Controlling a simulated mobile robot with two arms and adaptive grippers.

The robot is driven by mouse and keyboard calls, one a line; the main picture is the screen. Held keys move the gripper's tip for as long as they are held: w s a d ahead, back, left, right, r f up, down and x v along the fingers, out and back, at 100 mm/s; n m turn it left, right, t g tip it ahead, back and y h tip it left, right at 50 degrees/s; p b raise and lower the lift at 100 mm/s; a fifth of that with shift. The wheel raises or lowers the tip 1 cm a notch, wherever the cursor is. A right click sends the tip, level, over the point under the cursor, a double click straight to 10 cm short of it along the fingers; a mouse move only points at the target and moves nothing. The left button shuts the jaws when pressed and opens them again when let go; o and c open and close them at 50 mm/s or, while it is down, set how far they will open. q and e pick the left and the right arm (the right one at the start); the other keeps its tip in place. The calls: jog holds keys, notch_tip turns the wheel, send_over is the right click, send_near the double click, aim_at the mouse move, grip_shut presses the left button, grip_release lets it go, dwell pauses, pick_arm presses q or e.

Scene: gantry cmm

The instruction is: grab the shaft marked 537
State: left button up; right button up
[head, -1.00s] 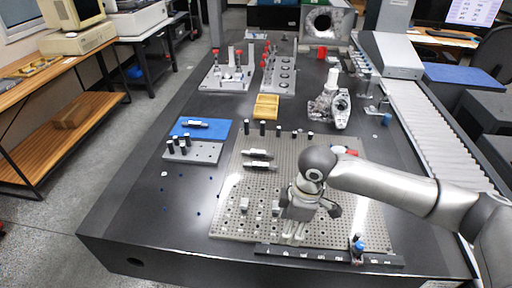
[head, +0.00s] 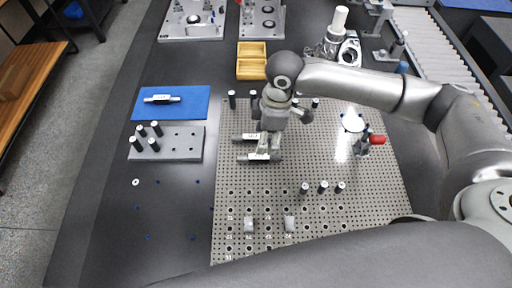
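Two silver shafts lie crosswise, one behind the other, on the perforated plate: a rear shaft (head: 246,136) and a front shaft (head: 248,157). A third shaft (head: 161,99) with a pale label lies on the blue mat (head: 190,110). The markings are too small to read, so I cannot tell which is 537. My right gripper (head: 269,150) points down at the right ends of the two plate shafts and partly covers them. Its finger gap is unclear, and I cannot tell whether it touches either shaft. My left gripper is out of view.
Upright black pins stand on the perforated plate (head: 330,222) and on a grey block (head: 187,146) at the left. A yellow tray (head: 252,49) is behind. A red-tipped clamp (head: 375,140) stands right of my gripper. Dark table surface left of the plate is mostly clear.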

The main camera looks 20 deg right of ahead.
aim_at(259, 156)
jog(key=f, duration=0.3)
jog(key=shift+s+a+f, duration=0.1)
jog(key=shift+a+f, duration=0.15)
jog(key=shift+f, duration=0.05)
jog(key=f, duration=0.2)
jog(key=a+f, duration=0.1)
jog(key=f, duration=0.2)
jog(key=shift+w+a+f, duration=0.1)
jog(key=shift+w+f, duration=0.1)
jog(key=shift+f, duration=0.05)
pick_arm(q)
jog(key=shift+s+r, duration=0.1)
pick_arm(e)
jog(key=shift+c, duration=0.2)
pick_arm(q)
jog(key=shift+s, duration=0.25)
pick_arm(e)
jog(key=shift+r, duration=0.1)
grip_shut()
